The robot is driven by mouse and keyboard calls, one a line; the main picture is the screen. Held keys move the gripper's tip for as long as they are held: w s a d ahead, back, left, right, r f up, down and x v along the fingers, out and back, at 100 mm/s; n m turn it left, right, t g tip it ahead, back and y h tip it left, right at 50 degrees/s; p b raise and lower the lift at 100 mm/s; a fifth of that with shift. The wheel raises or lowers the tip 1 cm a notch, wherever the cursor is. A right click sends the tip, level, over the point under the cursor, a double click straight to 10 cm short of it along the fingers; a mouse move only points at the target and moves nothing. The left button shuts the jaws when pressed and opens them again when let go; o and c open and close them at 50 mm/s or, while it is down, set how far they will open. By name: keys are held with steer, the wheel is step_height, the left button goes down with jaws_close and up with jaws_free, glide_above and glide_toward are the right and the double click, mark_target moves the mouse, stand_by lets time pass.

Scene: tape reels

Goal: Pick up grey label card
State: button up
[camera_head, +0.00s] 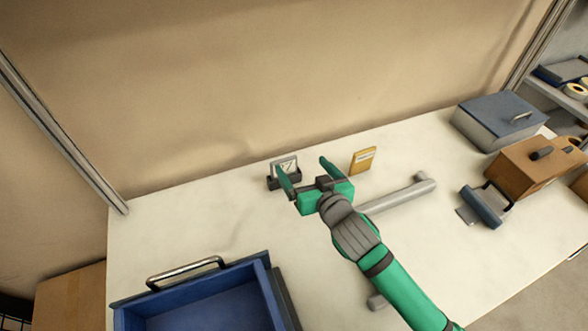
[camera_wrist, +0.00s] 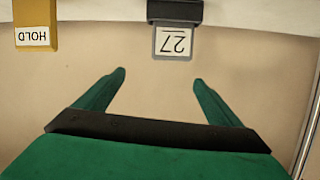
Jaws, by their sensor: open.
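The grey label card (camera_head: 286,165) stands upright in a small dark holder (camera_head: 285,182) near the back of the white table. In the wrist view the card (camera_wrist: 173,43) appears upside down with "27" on its white face, and the dark holder (camera_wrist: 175,12) is at its base. My green gripper (camera_head: 308,172) is open and empty. In the head view its left finger overlaps the holder's edge. In the wrist view my fingertips (camera_wrist: 158,78) are apart from the card, which lies ahead of the gap between them.
A yellow card (camera_head: 362,160) reading "HOLD" in the wrist view (camera_wrist: 36,20) stands right of my gripper. A grey bar (camera_head: 398,195) lies on the table. A blue bin (camera_head: 200,300) is front left; a blue-lidded box (camera_head: 500,118) and brown box (camera_head: 535,165) stand right.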

mark_target(285, 166)
steer(key=shift+n, duration=0.6)
steer(key=a+f, duration=0.1)
steer(key=w+a+f, duration=0.1)
steer(key=f, duration=0.1)
steer(key=w+a+f, duration=0.1)
steer(key=shift+w+a+f, duration=0.1)
steer(key=shift+a+f, duration=0.05)
steer(key=shift+f, duration=0.15)
steer(key=x, duration=0.5)
steer(key=shift+w+f, duration=0.3)
steer(key=shift+w, duration=0.05)
steer(key=shift+w+f+h, duration=0.15)
steer(key=shift+w+h, duration=0.15)
steer(key=shift+w, duration=0.15)
steer(key=shift+a, duration=0.25)
steer(key=shift+c, duration=0.5)
steer(key=c, duration=1)
steer(key=shift+s+d, duration=0.1)
steer(key=shift+d, duration=0.05)
steer(key=shift+c, duration=0.2)
